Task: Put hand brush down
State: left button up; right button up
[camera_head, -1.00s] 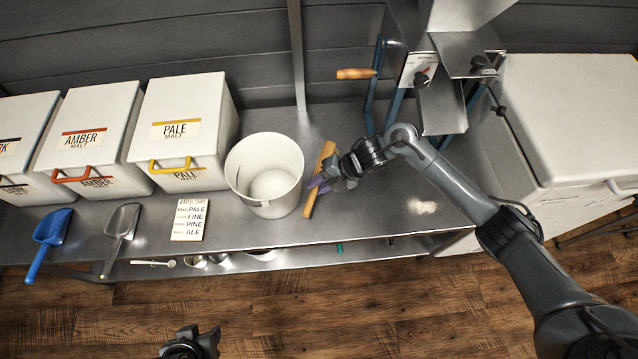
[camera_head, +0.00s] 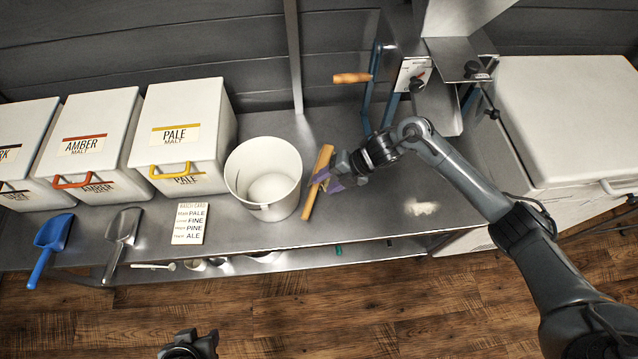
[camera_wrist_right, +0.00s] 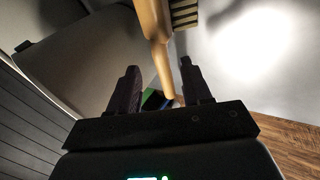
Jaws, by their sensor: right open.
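The hand brush (camera_head: 319,180) lies on the steel bench, its long wooden body close to the right side of the white bucket (camera_head: 264,178). My right gripper (camera_head: 335,182) is open at the brush's right side, its purple fingertips close to the wood. In the right wrist view, the wooden brush (camera_wrist_right: 152,22) with pale bristles reaches down between the two spread fingers (camera_wrist_right: 160,85), with gaps on both sides. My left gripper (camera_head: 190,346) shows only in part at the bottom edge of the head view, over the floor; its jaws are not clear.
A mill with a wooden crank handle (camera_head: 352,78) stands behind the brush. A pale patch of powder (camera_head: 422,208) lies to the right. Malt bins, a blue scoop (camera_head: 50,245), a metal scoop (camera_head: 121,235) and a batch card (camera_head: 190,224) are on the left.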

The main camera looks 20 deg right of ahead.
jog(key=p+v, duration=0.1)
jog(key=v, duration=0.6)
jog(key=shift+d+r, duration=0.2)
jog(key=shift+r, duration=0.05)
jog(key=shift+s+p, duration=0.1)
jog(key=shift+p, duration=0.2)
